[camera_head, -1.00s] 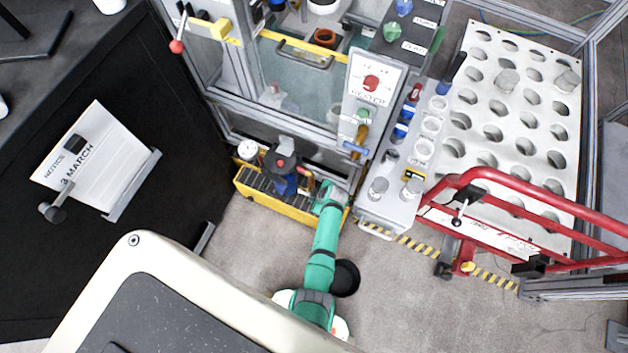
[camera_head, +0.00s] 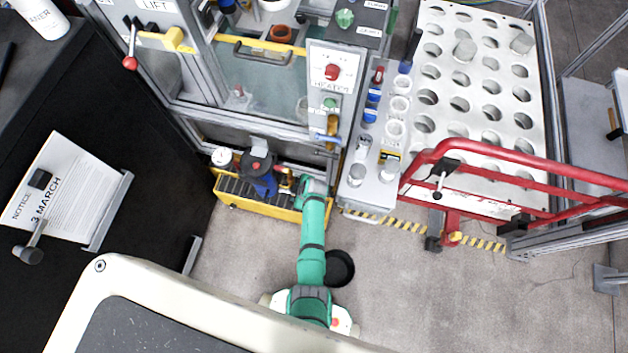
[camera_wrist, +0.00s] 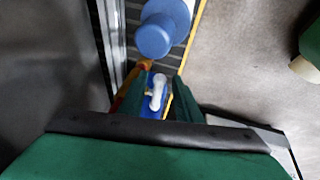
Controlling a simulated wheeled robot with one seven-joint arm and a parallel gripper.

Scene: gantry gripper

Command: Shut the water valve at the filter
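The filter, blue with a black cap and a red button, stands in a yellow-edged tray (camera_head: 255,207) in the head view; its filter body (camera_head: 264,186) is left of my gripper (camera_head: 300,182). In the wrist view, a blue filter body (camera_wrist: 154,37) is at the top. Below it, a pale lever (camera_wrist: 157,92) on a blue fitting (camera_wrist: 150,111) looks like the valve. My gripper (camera_wrist: 157,90) is open, its two green fingers on either side of the lever. I cannot tell whether they touch it. In the head view my arm hides the valve.
A round gauge (camera_head: 222,156) stands at the tray's left end. A grey rack (camera_head: 366,194) with bottles is right of my gripper. A red guard frame (camera_head: 470,200) stands further right. A black cabinet (camera_head: 120,120) is at the left.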

